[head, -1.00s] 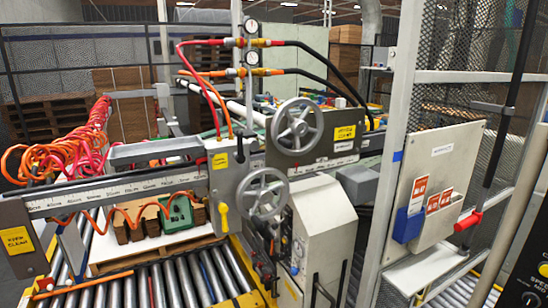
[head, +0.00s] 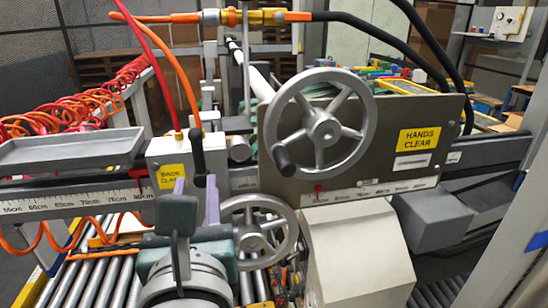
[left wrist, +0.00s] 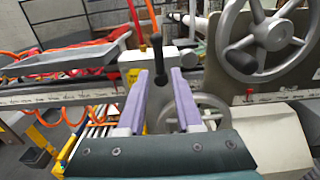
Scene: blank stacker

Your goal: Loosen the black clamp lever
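The black clamp lever (head: 197,142) stands roughly upright, with a rounded knob on top, at the grey block with a yellow label (head: 173,177). My left gripper (head: 196,184) is just in front of and below the knob, with its two purple fingers apart. In the left wrist view the lever (left wrist: 157,48) rises in line with the gap between the open fingertips (left wrist: 160,73). I cannot tell whether its lower part is between the fingers or just beyond them; no contact shows. My right gripper is not in view.
A large grey handwheel (head: 322,125) is right of the lever, and a smaller handwheel (head: 252,235) is below it. A grey tray (head: 70,150) is at left above the scale rail (head: 80,204). Orange and red hoses pass close behind the lever.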

